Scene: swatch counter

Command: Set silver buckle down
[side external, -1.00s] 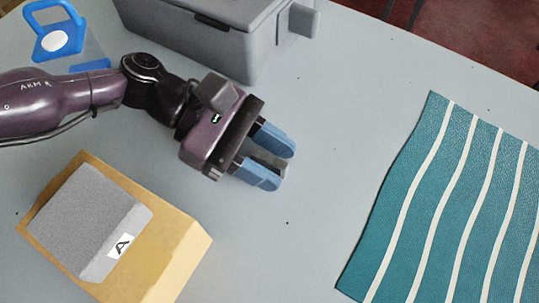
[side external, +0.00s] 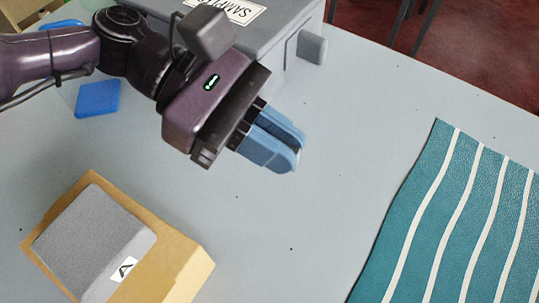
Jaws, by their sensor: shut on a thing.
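My gripper (side external: 279,142) has two blue fingers and hangs above the middle of the grey counter, in front of the grey box. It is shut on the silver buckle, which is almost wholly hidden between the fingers. Only a thin dark and pale sliver shows near the fingertips. The fingers point to the lower right. No counter surface touches them as far as I can see, but the exact height is hard to tell.
A grey lidded box (side external: 285,62) with a label stands behind. A tan block with a grey pad (side external: 95,240) marked A is at lower left. A teal striped cloth (side external: 470,215) lies at right. A blue item (side external: 97,99) lies at left. The counter between block and cloth is clear.

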